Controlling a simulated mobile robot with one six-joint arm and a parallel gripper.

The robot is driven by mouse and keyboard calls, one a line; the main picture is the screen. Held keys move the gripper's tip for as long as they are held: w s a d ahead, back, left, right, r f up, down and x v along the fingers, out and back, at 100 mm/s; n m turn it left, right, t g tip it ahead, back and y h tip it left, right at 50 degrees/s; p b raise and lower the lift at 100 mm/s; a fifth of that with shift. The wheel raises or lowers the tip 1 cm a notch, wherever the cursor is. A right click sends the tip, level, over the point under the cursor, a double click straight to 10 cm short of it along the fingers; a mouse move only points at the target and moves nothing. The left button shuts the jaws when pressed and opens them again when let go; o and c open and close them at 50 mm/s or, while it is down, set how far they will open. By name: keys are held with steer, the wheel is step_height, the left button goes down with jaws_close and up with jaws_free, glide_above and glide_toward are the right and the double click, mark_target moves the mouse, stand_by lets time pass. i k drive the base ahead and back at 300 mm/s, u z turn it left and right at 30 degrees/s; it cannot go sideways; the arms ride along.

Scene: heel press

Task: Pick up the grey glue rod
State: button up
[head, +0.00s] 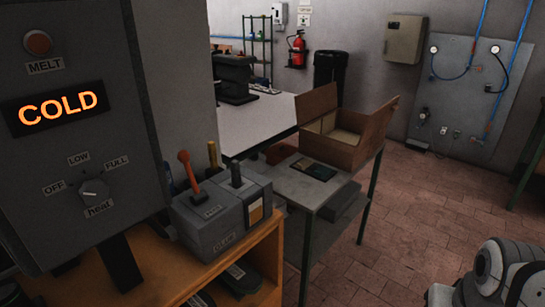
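A dark grey rod (236,175) stands upright out of the top of a grey box (205,228), left of centre in the head view. Only its upper end shows; the rest is hidden in the box. It looks like the grey glue rod, but I cannot read a label on it. An orange-topped lever or rod (187,170) rises to its left, and a yellow-brown rod (212,155) shows behind. My gripper is not in view; only a rounded part of my arm shows at the bottom right, well apart from the box.
The box sits on a wooden shelf unit (262,262) beside a large grey machine (90,140) with a lit COLD display (58,107). A grey table (300,190) with an open cardboard box (345,150) stands behind. Tiled floor (410,240) is clear at the right.

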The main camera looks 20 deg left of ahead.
mark_target(234, 164)
steer(key=u, duration=0.65)
steer(key=i, duration=0.95)
steer(key=u, duration=0.5)
steer(key=k, duration=0.9)
steer(key=u, duration=0.2)
steer(key=i, duration=0.9)
steer(key=z, duration=0.1)
